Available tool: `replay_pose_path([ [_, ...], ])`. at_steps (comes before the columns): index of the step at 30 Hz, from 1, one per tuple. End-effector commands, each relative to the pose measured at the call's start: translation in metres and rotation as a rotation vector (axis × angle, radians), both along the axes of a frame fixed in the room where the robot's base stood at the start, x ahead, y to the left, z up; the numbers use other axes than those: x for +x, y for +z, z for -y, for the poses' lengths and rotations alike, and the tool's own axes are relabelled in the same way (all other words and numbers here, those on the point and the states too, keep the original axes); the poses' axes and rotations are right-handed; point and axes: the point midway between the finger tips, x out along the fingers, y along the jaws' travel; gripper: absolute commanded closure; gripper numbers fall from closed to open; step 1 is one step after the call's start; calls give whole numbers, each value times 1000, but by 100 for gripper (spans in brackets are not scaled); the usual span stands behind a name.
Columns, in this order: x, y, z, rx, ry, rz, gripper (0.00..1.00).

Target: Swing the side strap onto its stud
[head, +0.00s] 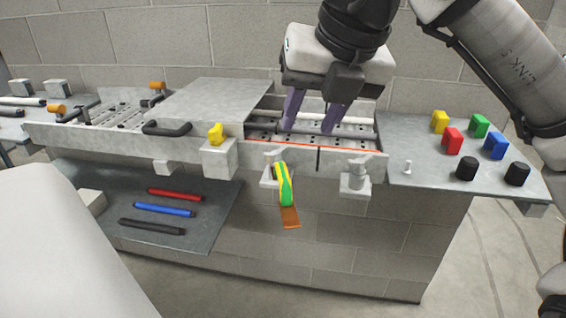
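The side strap (285,185) hangs down the front of the bench wall, tilted slightly. It has a green and yellow upper part and an orange-brown lower end (290,217). Its top is at a pale bracket (268,180) below the red-edged rail. A grey metal stud (356,176) stands on another bracket to the right, apart from the strap. My gripper (313,118) has two purple fingers spread apart, with no strap between them. It is above and behind the strap, over the perforated trough. The fingertips overlap a grey bar there; I cannot tell whether they touch it.
A grey cover (205,100) with a black handle lies left of my gripper. A yellow knob (216,132) sits on a front block. Coloured blocks and black knobs stand on the right shelf (410,135). Three rods lie on the lower left shelf (205,222). The space before the strap looks clear.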

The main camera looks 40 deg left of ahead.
Motion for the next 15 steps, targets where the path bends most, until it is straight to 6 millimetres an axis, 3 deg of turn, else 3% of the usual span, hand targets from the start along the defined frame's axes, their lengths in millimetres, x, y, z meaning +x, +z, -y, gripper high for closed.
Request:
replay_pose_path([
  [15,8,-91,-43,1,6,-3,60],
])
